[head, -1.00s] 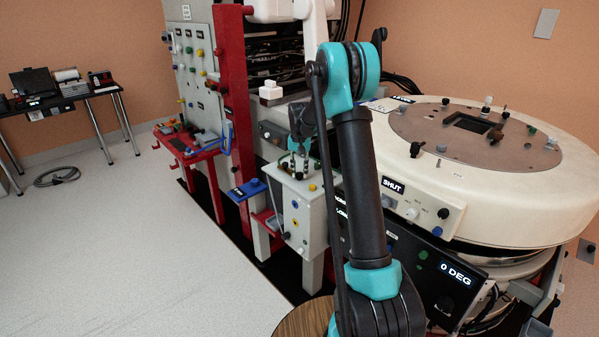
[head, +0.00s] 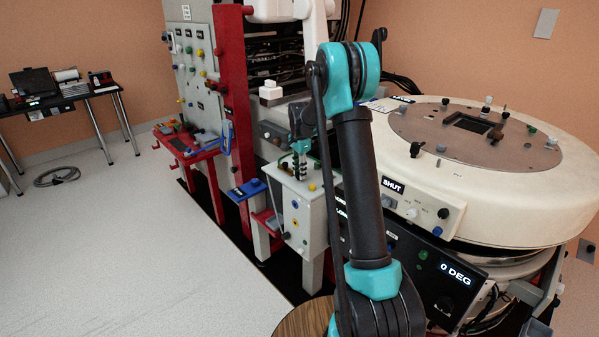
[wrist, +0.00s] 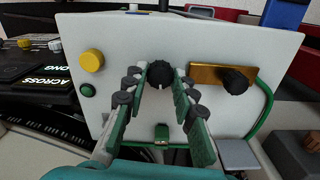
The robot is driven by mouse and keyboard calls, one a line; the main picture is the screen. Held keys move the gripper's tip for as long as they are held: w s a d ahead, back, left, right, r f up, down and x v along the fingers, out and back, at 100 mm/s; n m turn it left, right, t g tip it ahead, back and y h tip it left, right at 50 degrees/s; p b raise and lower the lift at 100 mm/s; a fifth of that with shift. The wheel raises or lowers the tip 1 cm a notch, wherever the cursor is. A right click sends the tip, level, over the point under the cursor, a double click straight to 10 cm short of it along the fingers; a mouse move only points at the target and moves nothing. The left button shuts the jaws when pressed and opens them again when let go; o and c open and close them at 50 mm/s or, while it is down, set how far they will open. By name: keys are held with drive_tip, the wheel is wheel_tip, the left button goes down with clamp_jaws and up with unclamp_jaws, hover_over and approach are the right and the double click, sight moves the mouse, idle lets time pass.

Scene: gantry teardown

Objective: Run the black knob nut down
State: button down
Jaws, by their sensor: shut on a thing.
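A round black knob nut (wrist: 159,76) sits on the pale panel box (wrist: 205,32) in the wrist view. The two grey-and-green fingers of my gripper (wrist: 160,82) stand on either side of it, and their tips are shut on it. In the head view my gripper (head: 301,163) reaches down onto the top of the pale box (head: 318,208); the knob nut is hidden there by the fingers. A second black knob (wrist: 236,82) stands on a brass plate (wrist: 207,74) to the right, clear of the fingers.
A yellow knob (wrist: 91,60) and a green button (wrist: 87,90) lie left of the fingers. A green cable (wrist: 268,92) runs along the box's right side. In the head view a large white ring housing (head: 500,200) stands to the right; open floor (head: 130,250) lies left.

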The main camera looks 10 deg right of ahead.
drive_tip(key=shift+m, duration=0.6)
drive_tip(key=c, duration=1.2)
unclamp_jaws()
wheel_tip(320, 180, up, 12)
